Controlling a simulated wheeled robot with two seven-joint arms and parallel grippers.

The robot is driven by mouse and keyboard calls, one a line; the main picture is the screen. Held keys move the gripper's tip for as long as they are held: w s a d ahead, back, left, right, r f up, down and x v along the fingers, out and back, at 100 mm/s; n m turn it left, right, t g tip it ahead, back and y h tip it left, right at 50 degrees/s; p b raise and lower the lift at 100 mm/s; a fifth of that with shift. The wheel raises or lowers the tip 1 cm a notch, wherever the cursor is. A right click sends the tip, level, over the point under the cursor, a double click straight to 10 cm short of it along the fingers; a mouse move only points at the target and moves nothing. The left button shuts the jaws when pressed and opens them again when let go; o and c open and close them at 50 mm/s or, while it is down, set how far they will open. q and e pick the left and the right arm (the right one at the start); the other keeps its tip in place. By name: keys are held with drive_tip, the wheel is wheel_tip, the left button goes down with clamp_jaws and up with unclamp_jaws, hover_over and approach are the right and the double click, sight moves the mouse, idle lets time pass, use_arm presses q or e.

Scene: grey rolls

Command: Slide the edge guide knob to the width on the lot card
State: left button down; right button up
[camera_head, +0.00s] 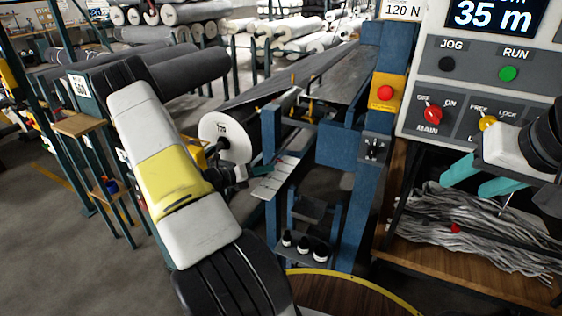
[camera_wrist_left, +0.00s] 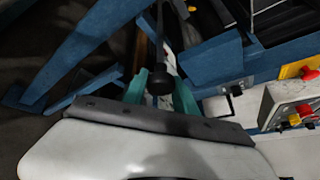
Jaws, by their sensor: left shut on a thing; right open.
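My left gripper (camera_head: 254,176) is at the blue machine frame, partly hidden by its own wrist in the head view. In the left wrist view its teal fingers (camera_wrist_left: 161,92) are shut on a round black knob (camera_wrist_left: 160,79) on a dark rod. A pale strip (camera_head: 275,180) with small red marks, perhaps a scale, lies just right of the gripper; its figures are unreadable. A white card (camera_head: 79,86) at the left seems to read 560; I cannot tell whether it is the lot card. My right gripper (camera_head: 463,189) is open and empty, below the control panel.
A control panel (camera_head: 480,75) with several switches stands at the right, its display (camera_head: 491,17) reading 35 m. A red button (camera_head: 385,93) is on the blue post. Grey strands (camera_head: 455,230) fill the wooden shelf below. A roll end (camera_head: 225,128) is behind my left wrist.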

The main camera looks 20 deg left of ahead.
use_arm(q)
drive_tip(key=shift+s, duration=0.1)
drive_tip(key=s+a, duration=0.1)
drive_tip(key=s, duration=1.4)
drive_tip(key=c, duration=1)
unclamp_jaws()
drive_tip(key=shift+s+a, duration=0.1)
drive_tip(key=shift+s, duration=0.05)
drive_tip(key=v, duration=0.7)
drive_tip(key=shift+s+a, duration=0.15)
drive_tip(key=shift+s, duration=0.25)
